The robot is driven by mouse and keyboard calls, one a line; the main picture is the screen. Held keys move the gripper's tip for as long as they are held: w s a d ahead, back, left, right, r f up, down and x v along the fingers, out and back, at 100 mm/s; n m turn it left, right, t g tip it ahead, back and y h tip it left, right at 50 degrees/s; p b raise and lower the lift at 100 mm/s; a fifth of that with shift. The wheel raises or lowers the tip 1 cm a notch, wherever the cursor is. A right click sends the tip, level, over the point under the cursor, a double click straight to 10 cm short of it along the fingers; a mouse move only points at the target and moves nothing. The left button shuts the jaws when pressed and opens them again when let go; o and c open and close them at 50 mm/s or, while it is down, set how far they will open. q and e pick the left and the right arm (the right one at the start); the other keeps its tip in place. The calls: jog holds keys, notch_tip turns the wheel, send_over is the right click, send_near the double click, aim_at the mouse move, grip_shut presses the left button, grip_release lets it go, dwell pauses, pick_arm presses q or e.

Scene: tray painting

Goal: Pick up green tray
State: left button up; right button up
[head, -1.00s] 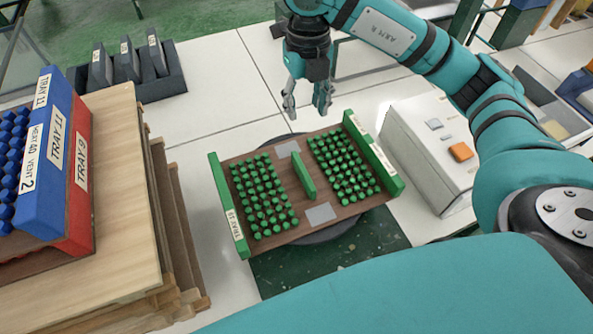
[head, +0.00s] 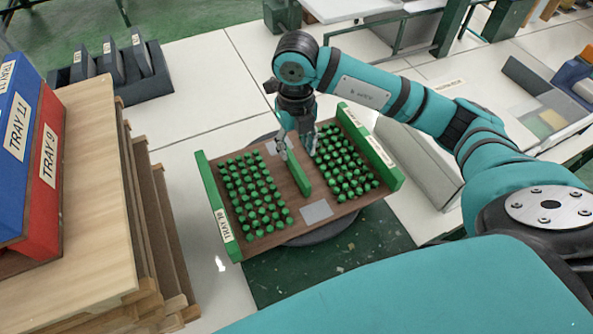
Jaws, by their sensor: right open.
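The green tray (head: 263,239) has a brown base, green end walls and a green centre handle (head: 299,173). Several green pegs stand in rows on both sides of the handle. The tray rests on a dark round stand over a green patch. My right gripper (head: 297,152) is open and low over the tray, at the far end of the centre handle. Its fingers point down, and I cannot tell whether they touch the handle. My left gripper is not in view.
A stack of wooden boards (head: 95,190) at the left carries a blue tray (head: 14,140) and a red tray (head: 47,180). A dark rack (head: 145,88) stands at the back left.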

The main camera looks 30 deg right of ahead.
aim_at(296, 165)
notch_tip(296, 165, down, 3)
jog(key=shift+r, duration=0.1)
notch_tip(296, 165, down, 4)
jog(key=shift+s+f+p, duration=0.1)
jog(key=shift+p, duration=0.95)
jog(key=shift+f, duration=0.65)
grip_shut()
jog(key=shift+r, duration=0.15)
